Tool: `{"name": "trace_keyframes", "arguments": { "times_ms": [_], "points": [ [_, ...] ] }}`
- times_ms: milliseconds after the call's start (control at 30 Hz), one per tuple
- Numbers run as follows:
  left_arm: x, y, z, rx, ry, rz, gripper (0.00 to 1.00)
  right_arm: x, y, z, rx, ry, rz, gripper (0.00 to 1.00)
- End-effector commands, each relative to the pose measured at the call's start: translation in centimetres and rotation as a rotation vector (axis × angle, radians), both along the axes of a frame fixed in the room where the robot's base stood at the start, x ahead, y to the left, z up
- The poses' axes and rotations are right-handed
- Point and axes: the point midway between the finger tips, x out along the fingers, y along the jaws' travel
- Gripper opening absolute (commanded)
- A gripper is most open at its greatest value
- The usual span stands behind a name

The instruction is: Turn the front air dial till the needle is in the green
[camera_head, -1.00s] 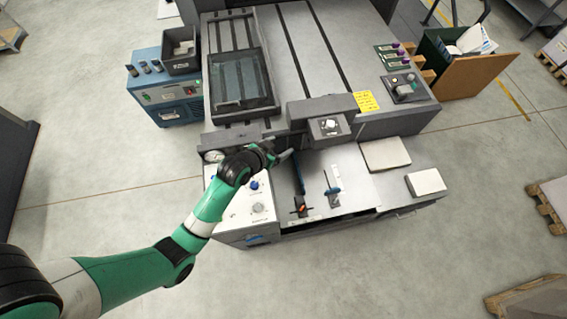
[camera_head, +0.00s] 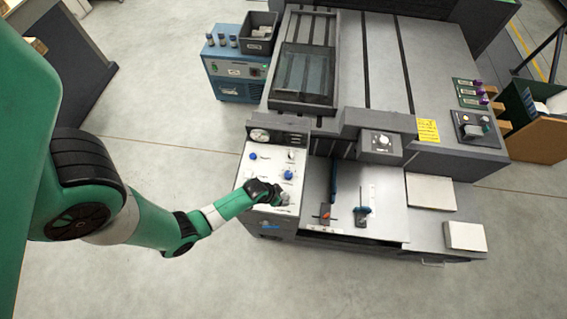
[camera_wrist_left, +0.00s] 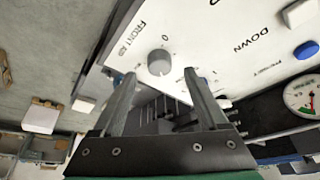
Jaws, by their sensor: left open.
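The front air dial is a round grey knob (camera_wrist_left: 159,62) on the white control panel (camera_head: 268,160), beside the printed words "FRONT AIR". My left gripper (camera_head: 281,197) is at the lower right of that panel. In the left wrist view the left gripper (camera_wrist_left: 159,76) is open and empty, its two fingers pointing at the panel with the knob between their tips. I cannot tell how far the tips are from the panel. The round gauge (camera_wrist_left: 303,95) has a white face with green and red marks; its needle is too small to read surely.
The panel also carries a blue knob (camera_wrist_left: 306,50) and a blue dial (camera_head: 288,175). Right of the panel are levers with orange (camera_head: 324,213) and blue (camera_head: 363,210) parts, and white paper stacks (camera_head: 430,191). The floor in front is clear.

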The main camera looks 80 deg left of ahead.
Motion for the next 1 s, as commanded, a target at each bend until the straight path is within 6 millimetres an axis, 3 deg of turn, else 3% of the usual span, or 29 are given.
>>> {"name": "trace_keyframes", "arguments": {
  "times_ms": [100, 200, 533, 900, 967, 1000],
  "points": [
    [0.9, 0.3, -2.2, 0.0, -0.001, 0.0, 0.76, -0.1, 0.0, -0.9, 0.0, -0.002, 0.0, 0.5],
    [1.3, 0.5, -3.1, 0.0, -0.001, 0.0, 0.76, -0.1, 0.0, -1.3, 0.0, -0.003, 0.0, 0.5],
    [1.5, 0.6, -3.4, 0.001, -0.003, 0.0, 0.76, -0.1, 0.0, -1.3, 0.0, -0.002, 0.0, 0.5],
    [1.5, 0.6, -3.4, 0.001, -0.002, 0.0, 0.11, -0.1, 0.0, -1.3, 0.0, -0.002, 0.0, 0.5],
    [1.5, 0.6, -3.4, 0.001, -0.002, 0.0, 0.0, -0.1, 0.0, -1.3, 0.0, -0.002, 0.0, 0.5],
    [1.5, 0.6, -3.4, 0.001, -0.002, 0.0, 0.0, -0.1, 0.0, -1.3, 0.0, -0.002, 0.0, 0.5]
  ]
}}
